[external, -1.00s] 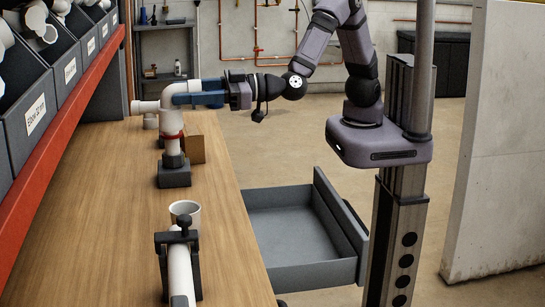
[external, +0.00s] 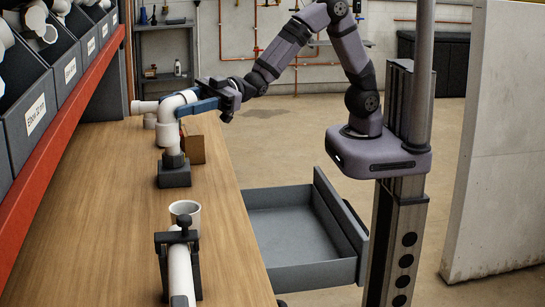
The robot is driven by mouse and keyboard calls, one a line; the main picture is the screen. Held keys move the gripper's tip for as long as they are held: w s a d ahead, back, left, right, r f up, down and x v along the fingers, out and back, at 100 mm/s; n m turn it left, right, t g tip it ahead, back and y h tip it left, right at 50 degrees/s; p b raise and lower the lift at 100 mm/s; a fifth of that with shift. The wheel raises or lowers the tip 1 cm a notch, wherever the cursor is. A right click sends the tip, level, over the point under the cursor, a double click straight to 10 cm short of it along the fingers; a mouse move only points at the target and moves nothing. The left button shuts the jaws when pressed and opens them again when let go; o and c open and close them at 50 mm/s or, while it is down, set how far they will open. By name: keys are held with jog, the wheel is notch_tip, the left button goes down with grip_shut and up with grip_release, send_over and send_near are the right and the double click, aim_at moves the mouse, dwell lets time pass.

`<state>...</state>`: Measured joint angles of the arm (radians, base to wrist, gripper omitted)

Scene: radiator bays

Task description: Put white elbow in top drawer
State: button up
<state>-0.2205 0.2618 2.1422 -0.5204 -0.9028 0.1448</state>
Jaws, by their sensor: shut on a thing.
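The white elbow (external: 170,109) is between the blue fingers of my gripper (external: 192,106), above the workbench. Its lower mouth points down, close to the short upright white pipe (external: 173,152) in a dark block (external: 173,176). I cannot tell whether the elbow touches that pipe. My gripper is shut on the elbow and reaches in from the right, tilted. An open grey drawer (external: 290,222) sticks out from the bench's right side; its visible floor is empty. The bench hides whether other drawers lie below.
A white cup-like piece (external: 185,208) and a clamped white pipe (external: 180,272) stand nearer on the bench (external: 110,235). A brown box (external: 192,147) and white fittings (external: 146,107) are beside and behind the elbow. Grey bins (external: 33,110) line the left.

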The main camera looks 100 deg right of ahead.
jog(key=s+d+f+n+g+y+b, duration=0.2)
jog(key=s+d+f+n+g+y, duration=0.3)
jog(key=s+f, duration=0.35)
jog(key=s+d+f+n+g+y+b, duration=0.1)
jog(key=s+d+f+n+g+y, duration=0.2)
jog(key=s+f+g, duration=0.5)
jog(key=s+d+f+n+g+b, duration=0.25)
jog(key=s+d+f+b, duration=0.35)
jog(key=d, duration=0.4)
notch_tip(320, 180, down, 10)
jog(key=p, duration=0.1)
jog(key=shift+s+f+t+h, duration=0.15)
jog(key=shift+s+t+h, duration=0.15)
jog(key=shift+s+t, duration=0.15)
jog(key=shift+s+f+n+b, duration=0.1)
jog(key=shift+f+n+b, duration=0.2)
jog(key=shift+f, duration=0.4)
